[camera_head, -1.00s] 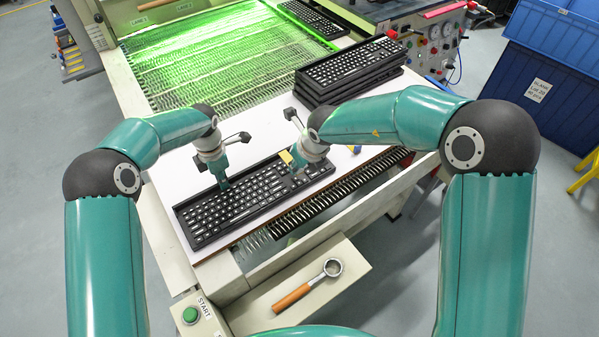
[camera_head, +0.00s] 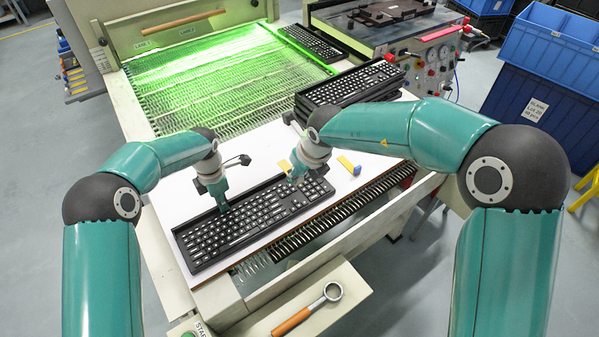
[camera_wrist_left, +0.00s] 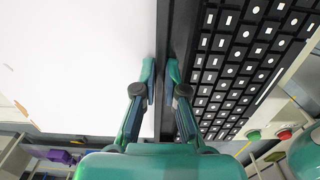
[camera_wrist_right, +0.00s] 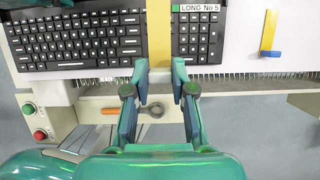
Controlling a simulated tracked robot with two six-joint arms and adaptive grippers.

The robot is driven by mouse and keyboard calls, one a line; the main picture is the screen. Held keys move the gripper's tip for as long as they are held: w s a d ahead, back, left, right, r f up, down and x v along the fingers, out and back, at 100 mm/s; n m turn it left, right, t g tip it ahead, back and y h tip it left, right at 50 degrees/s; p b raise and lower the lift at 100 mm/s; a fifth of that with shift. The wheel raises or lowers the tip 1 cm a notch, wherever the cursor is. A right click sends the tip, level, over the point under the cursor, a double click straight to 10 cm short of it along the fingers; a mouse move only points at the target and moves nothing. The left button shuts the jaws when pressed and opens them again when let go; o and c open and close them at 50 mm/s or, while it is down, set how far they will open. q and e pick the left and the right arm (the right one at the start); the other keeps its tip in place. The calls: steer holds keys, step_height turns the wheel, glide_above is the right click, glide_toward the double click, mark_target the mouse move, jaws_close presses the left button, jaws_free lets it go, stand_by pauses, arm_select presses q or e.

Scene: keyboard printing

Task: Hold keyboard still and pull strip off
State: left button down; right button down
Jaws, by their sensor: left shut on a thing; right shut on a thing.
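A black keyboard (camera_head: 225,236) with white key marks lies on the white tabletop. My left gripper (camera_head: 222,206) is at its back edge; in the left wrist view the fingertips (camera_wrist_left: 161,78) are shut on the keyboard's frame (camera_wrist_left: 183,28). A yellow strip (camera_wrist_right: 158,28) runs across the keyboard between the main keys and the number pad. My right gripper (camera_wrist_right: 160,72) is shut on the strip's near end. In the head view the right gripper (camera_head: 296,180) covers part of the strip, whose far end (camera_head: 284,165) shows behind it.
A wooden-handled tool (camera_head: 305,312) lies on the front ledge. The tabletop left of the keyboard is clear.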

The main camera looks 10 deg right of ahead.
step_height(320, 180, up, 9)
steer(key=w+a, duration=0.1)
steer(key=shift+w, duration=0.4)
stand_by(0.8)
arm_select(q)
steer(key=c, duration=1.2)
jaws_free()
